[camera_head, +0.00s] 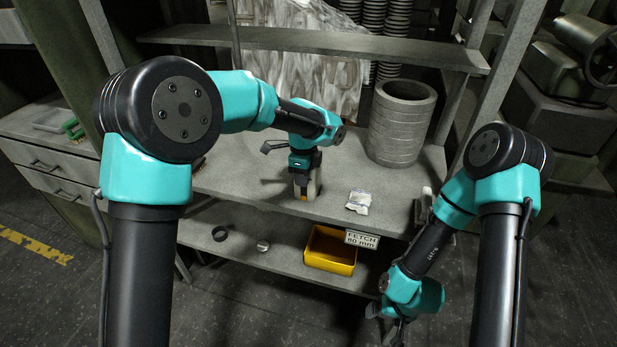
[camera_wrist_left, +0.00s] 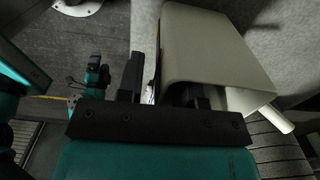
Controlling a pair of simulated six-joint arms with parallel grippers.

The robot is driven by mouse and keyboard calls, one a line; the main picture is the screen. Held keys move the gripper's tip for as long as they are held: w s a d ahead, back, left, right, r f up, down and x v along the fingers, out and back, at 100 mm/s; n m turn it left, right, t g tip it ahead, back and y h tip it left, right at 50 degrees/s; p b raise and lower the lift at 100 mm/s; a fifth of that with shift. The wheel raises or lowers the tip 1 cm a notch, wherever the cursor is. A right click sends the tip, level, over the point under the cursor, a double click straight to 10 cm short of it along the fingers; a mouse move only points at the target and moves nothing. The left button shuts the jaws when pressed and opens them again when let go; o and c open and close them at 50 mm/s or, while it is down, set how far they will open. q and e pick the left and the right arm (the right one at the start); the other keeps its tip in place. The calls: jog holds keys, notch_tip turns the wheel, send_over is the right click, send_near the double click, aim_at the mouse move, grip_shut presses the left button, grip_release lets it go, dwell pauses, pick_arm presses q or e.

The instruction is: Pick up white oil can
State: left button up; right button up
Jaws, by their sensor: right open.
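The white oil can (camera_head: 312,187) stands on the upper shelf board, mostly covered by my left gripper (camera_head: 304,180) above it. In the left wrist view the can (camera_wrist_left: 215,48) is large and pale, with a thin spout at its lower right. My left gripper (camera_wrist_left: 160,88) looks open there: one dark finger is left of the can with a small gap, and the other is partly hidden by the can. I see no clear grip on it. My right gripper (camera_head: 392,328) is open, low in front of the shelf, and holds nothing visible.
A tall grey ribbed cylinder (camera_head: 400,122) stands right of the can. A small white packet (camera_head: 358,201) lies near the board's front edge. A yellow bin (camera_head: 331,250), a dark ring (camera_head: 220,233) and a sign (camera_head: 362,240) are lower. A shelf plank (camera_head: 330,42) crosses above.

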pick_arm(q)
jog(key=shift+f, duration=0.55)
grip_shut()
